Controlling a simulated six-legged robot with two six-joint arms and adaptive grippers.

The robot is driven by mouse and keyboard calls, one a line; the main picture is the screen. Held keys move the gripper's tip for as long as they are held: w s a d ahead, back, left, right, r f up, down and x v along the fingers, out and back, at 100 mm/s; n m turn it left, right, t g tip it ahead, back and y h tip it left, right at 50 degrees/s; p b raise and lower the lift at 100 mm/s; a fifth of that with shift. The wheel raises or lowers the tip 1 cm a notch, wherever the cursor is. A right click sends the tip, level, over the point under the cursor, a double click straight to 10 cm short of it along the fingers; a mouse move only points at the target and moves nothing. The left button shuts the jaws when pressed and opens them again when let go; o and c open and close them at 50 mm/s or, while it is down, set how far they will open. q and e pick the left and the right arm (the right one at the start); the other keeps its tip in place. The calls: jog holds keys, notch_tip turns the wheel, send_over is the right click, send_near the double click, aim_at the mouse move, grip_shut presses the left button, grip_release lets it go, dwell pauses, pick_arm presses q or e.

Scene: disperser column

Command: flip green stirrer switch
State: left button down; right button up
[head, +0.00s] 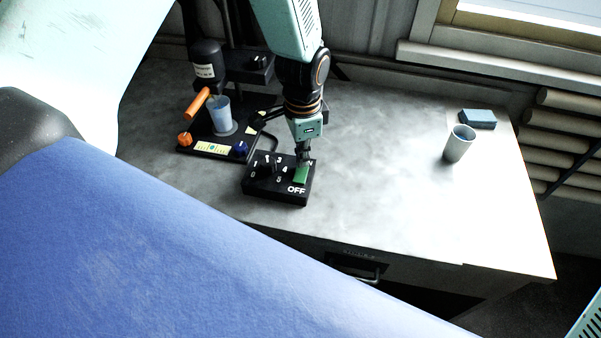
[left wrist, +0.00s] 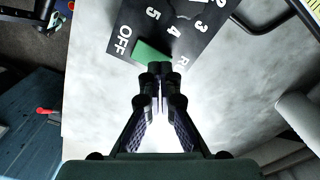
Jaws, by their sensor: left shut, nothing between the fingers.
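The green switch (head: 301,174) sits at the right end of a black control box (head: 262,190) with a numbered dial and the word OFF in front of the switch. In the left wrist view the green switch (left wrist: 150,52) lies between OFF and a partly hidden letter. My left gripper (head: 303,158) is shut and empty, pointing down with its fingertips at the switch's far end. In the left wrist view the fingertips (left wrist: 160,68) overlap the switch's edge; I cannot tell whether they touch it. My right gripper is not in view.
Behind the box stands a black disperser stand (head: 190,150) with an orange handle (head: 197,103) and a cup (head: 220,115). A grey cup (head: 459,143) and a blue block (head: 478,119) stand at the right. The grey table (head: 385,190) is clear between.

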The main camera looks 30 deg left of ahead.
pick_arm(q)
jog(key=shift+w+f, duration=0.15)
jog(key=shift+f, duration=0.25)
jog(key=shift+f, duration=0.15)
jog(key=shift+f+b, duration=0.3)
jog(key=shift+b, duration=0.05)
jog(key=shift+f, duration=0.1)
dwell(0.4)
notch_tip(320, 180, up, 2)
jog(key=shift+p, duration=0.95)
jog(key=shift+r+p, duration=2.4)
jog(key=shift+r, duration=0.2)
jog(key=shift+f, duration=0.1)
